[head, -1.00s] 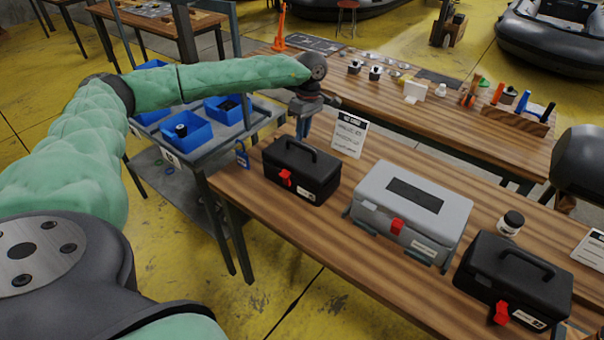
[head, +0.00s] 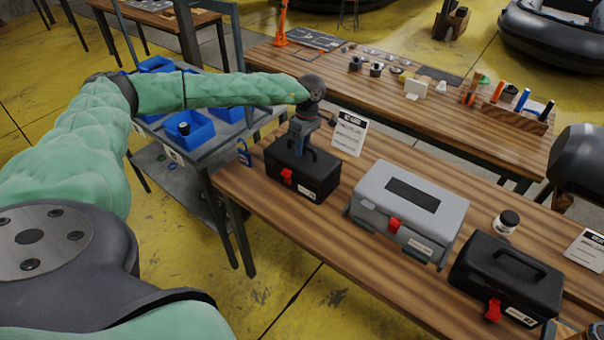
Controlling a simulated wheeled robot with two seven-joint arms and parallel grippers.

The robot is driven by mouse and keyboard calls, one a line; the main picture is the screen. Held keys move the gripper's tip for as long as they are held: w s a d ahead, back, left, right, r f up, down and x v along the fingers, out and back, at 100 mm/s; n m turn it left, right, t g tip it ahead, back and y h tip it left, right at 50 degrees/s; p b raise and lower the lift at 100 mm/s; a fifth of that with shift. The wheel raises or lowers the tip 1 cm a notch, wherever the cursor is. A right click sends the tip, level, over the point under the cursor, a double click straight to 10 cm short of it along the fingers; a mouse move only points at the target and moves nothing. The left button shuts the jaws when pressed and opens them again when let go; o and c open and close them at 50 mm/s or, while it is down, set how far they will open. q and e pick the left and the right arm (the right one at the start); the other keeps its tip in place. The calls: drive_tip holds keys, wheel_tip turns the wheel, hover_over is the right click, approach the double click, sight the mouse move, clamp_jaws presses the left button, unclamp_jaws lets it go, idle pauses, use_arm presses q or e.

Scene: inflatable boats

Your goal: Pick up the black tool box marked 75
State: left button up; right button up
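A black tool box (head: 303,181) with a red latch and a top handle stands at the left end of the near wooden table. The left box's label is too small to read. My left gripper (head: 301,148) points down at the left box's handle, with its fingers at or around the handle. Its finger gap is not clear. A dark grey part at the bottom right corner may be my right gripper (head: 553,329); its fingers do not show.
A grey tool case (head: 408,208) stands between the black boxes. A small jar (head: 506,222), a blue padlock (head: 244,153) and white sign cards (head: 349,133) are on the near table. A cart with blue bins (head: 189,129) is at left; another wooden table (head: 440,120) stands behind.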

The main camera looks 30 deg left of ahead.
use_arm(q)
drive_tip(key=shift+f, duration=0.1)
idle(0.3)
clamp_jaws()
idle(1.3)
